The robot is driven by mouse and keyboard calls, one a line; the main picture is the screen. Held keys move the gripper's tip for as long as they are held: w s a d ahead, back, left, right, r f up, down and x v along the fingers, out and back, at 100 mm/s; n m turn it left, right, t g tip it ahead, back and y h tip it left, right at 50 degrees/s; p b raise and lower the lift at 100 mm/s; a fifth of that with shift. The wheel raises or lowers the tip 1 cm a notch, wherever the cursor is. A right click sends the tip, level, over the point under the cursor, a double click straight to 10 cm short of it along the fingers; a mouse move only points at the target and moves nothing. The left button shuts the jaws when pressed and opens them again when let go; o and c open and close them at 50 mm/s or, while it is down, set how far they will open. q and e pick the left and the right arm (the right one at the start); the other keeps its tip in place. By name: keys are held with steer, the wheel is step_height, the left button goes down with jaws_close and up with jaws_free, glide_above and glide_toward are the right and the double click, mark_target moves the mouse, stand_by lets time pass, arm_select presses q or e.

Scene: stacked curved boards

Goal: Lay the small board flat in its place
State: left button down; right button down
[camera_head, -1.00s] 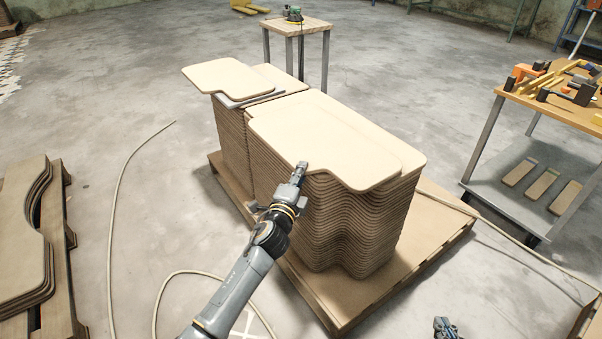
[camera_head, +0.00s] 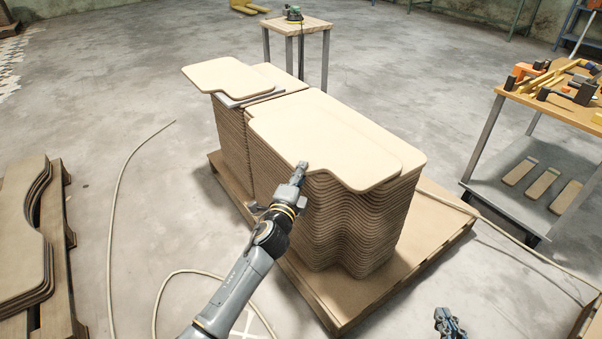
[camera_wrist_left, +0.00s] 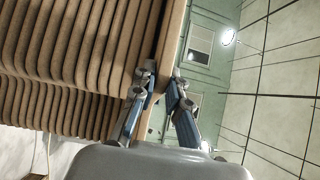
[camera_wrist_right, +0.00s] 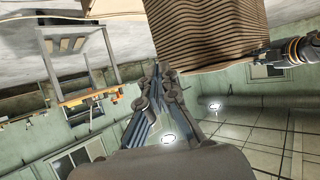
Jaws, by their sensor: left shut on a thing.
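A loose pale board (camera_head: 310,140) with a curved cut-out lies on the nearer, larger stack, shifted so that its front edge overhangs. My left gripper (camera_head: 300,172) is shut on that overhanging edge; the left wrist view shows the fingers (camera_wrist_left: 165,82) on both sides of it. Another loose board (camera_head: 228,77), smaller in the picture, lies askew on the farther stack and juts out to the left. I cannot tell for sure which is the small board. My right gripper (camera_head: 449,322) is low at the bottom edge, empty, its fingertips together in the right wrist view (camera_wrist_right: 161,72).
Both stacks stand on a wooden pallet (camera_head: 430,215). A tool table (camera_head: 575,112) is at right, a small table (camera_head: 297,24) behind, and a pallet with curved boards (camera_head: 62,225) at left. Hoses (camera_head: 112,220) lie on otherwise open floor.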

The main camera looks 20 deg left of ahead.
arm_select(q)
steer(key=shift+f, duration=0.1)
arm_select(e)
steer(key=shift+w+a+r+t+y, duration=0.15)
steer(key=shift+w+r+t, duration=0.15)
steer(key=shift+r, duration=0.2)
steer(key=shift+w+a+r+t+y, duration=0.15)
steer(key=shift+w+r+t, duration=0.15)
steer(key=shift+r, duration=0.2)
stand_by(0.6)
arm_select(q)
steer(key=c, duration=1.4)
jaws_free()
steer(key=shift+f, duration=0.15)
steer(key=shift+f+b, duration=0.15)
steer(key=shift+b, duration=0.2)
arm_select(e)
steer(key=shift+w+a+r+t, duration=0.15)
steer(key=shift+r+t, duration=0.15)
steer(key=shift+r, duration=0.2)
arm_select(q)
steer(key=shift+s, duration=0.15)
